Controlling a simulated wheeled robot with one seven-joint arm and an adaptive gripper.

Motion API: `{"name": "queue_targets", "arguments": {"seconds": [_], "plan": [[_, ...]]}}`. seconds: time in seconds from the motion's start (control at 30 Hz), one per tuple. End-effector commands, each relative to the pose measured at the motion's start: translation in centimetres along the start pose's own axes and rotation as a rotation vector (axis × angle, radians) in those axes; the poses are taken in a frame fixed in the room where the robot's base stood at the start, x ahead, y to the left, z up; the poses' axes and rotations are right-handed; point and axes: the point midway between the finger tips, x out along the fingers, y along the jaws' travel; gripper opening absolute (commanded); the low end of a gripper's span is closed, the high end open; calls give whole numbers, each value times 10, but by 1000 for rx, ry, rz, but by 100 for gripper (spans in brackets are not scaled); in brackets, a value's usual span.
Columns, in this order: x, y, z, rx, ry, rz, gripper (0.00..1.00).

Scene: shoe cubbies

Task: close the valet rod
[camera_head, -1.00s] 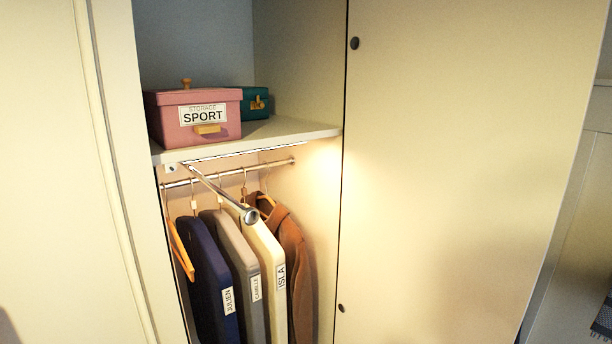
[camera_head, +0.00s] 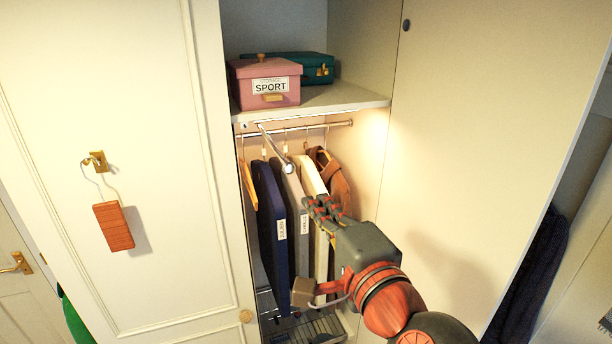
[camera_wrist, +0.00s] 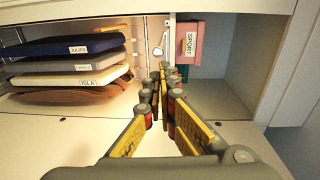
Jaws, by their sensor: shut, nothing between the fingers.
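The valet rod (camera_head: 272,146) is a thin metal rod under the shelf, sticking out toward me past the hanging rail. Its round end knob (camera_head: 288,168) is in front of the garment bags. In the wrist view the knob (camera_wrist: 158,51) shows just beyond my fingertips, slightly left of them. My gripper (camera_head: 309,202) is shut and empty, in front of the garment bags, below and right of the knob in the head view. It also shows in the wrist view (camera_wrist: 165,70). I see a gap between fingertips and knob.
Garment bags (camera_head: 269,210) and a brown coat (camera_head: 338,187) hang on the rail (camera_head: 338,123). The shelf (camera_head: 345,98) above holds a pink SPORT box (camera_head: 262,85) and a teal case (camera_head: 322,66). A large door panel (camera_head: 470,130) stands right, a panel with a hook (camera_head: 97,160) left.

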Motion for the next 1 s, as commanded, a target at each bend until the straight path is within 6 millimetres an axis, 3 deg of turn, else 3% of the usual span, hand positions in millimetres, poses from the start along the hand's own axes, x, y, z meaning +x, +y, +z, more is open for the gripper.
{"name": "queue_targets", "arguments": {"seconds": [0.27,0.7,1.0], "plan": [[21,2,-2,24,6,-4,0],[105,0,-2,20,5,-3,0],[137,-2,-1,21,2,-3,0]]}}
